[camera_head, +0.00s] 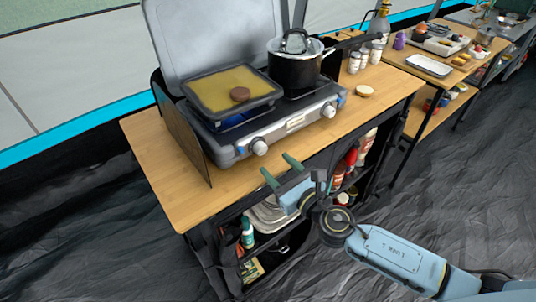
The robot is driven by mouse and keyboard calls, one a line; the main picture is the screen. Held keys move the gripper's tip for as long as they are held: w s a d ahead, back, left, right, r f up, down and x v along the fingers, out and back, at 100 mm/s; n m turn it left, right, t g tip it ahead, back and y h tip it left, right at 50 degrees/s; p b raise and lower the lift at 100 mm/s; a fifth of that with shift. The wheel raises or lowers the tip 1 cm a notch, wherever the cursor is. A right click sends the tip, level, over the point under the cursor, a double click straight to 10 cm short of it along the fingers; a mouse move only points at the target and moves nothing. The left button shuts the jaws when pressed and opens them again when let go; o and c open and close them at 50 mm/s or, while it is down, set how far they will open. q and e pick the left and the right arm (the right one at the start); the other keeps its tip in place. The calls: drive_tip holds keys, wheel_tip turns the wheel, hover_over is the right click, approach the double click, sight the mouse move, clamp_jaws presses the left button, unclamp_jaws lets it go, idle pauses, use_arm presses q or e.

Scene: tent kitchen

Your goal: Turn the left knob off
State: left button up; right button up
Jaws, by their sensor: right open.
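A camp stove (228,140) with its lid raised stands on a wooden table. Its left knob (259,146) and right knob (329,110) are on the front panel. A little blue shows under the pan on the left side, perhaps a flame. My right gripper (281,168) is in front of the table's front edge, below and a little right of the left knob. Its two green fingertips are spread apart, with nothing between them, and do not touch the knob. My left gripper is not in view.
A square pan (225,92) with yellow contents and a brown round piece sits on the left burner. A black pot (296,70) stands on the right one. Bare wooden tabletop (170,180) lies left of the stove. Shelves below hold plates and bottles.

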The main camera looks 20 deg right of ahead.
sight(263, 151)
drive_tip(key=x, duration=0.4)
drive_tip(key=shift+w+a, duration=0.1)
drive_tip(key=shift+w, duration=0.35)
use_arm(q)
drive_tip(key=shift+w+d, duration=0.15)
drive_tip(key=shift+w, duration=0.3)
use_arm(e)
drive_tip(key=c, duration=1)
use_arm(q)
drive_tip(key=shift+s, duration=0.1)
use_arm(e)
drive_tip(key=shift+o, duration=0.2)
